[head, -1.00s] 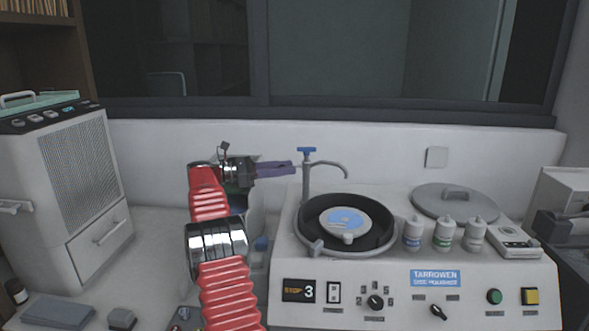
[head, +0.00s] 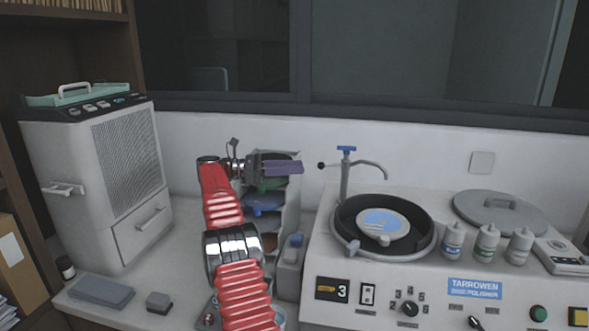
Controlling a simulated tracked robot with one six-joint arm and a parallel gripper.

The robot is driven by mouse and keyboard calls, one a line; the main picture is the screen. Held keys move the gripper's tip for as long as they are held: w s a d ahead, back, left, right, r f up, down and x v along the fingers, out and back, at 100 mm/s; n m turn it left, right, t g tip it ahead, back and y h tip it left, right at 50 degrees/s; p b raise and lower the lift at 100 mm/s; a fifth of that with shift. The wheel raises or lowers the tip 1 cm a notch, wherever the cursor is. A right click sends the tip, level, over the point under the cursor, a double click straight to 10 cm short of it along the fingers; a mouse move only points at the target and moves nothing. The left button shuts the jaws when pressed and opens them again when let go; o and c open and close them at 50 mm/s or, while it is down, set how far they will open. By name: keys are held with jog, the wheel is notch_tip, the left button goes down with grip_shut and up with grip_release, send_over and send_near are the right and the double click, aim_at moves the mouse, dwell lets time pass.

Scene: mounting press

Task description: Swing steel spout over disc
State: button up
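The steel spout (head: 368,164) rises from a thin post behind the polisher's bowl, has a blue tap handle on top, and curves to the right. Its tip hangs near the bowl's back rim in the head view; I cannot tell how far over the bowl it reaches. A short rod with a black knob (head: 321,166) sticks out left of the post. The disc (head: 377,222), pale with a blue face, lies in the dark round bowl (head: 425,233). My gripper (head: 300,167), with purple fingers, points right, left of the knob and apart from it. Its finger gap is not clear.
The white polisher (head: 410,262) carries several bottles (head: 487,242) and a grey lid (head: 500,212) on the right. Behind my gripper stands a rack (head: 291,212) with coloured items. A white cabinet unit (head: 95,180) is on the left. Air above the bowl is clear.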

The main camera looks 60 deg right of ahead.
jog(key=shift+w+a+r, duration=0.25)
jog(key=shift+c, duration=1.4)
jog(key=a+t, duration=0.1)
jog(key=w+a+r+t, duration=0.1)
jog(key=a, duration=0.1)
jog(key=w+a+t, duration=0.1)
jog(key=shift+w+a+r+t+h, duration=0.2)
jog(key=shift+r+t+h, duration=0.1)
jog(key=shift+r+h, duration=0.1)
grip_shut()
jog(key=a+m+t+y, duration=0.1)
jog(key=a+t+y, duration=0.2)
jog(key=a+t, duration=1.35)
jog(key=s+a+f+m+y, duration=0.2)
jog(key=s+a+f+y, duration=0.1)
jog(key=a, duration=1)
jog(key=s+a+f+m+y, duration=0.2)
jog(key=s+a+f, duration=0.4)
jog(key=a, duration=0.8)
jog(key=s+a+f+m+y, duration=0.2)
jog(key=s+a, duration=0.4)
jog(key=a, duration=0.7)
notch_tip(320, 180, down, 3)
jog(key=shift+s+a+r+y, duration=0.15)
jog(key=shift+a+y, duration=0.15)
jog(key=shift+y, duration=0.5)
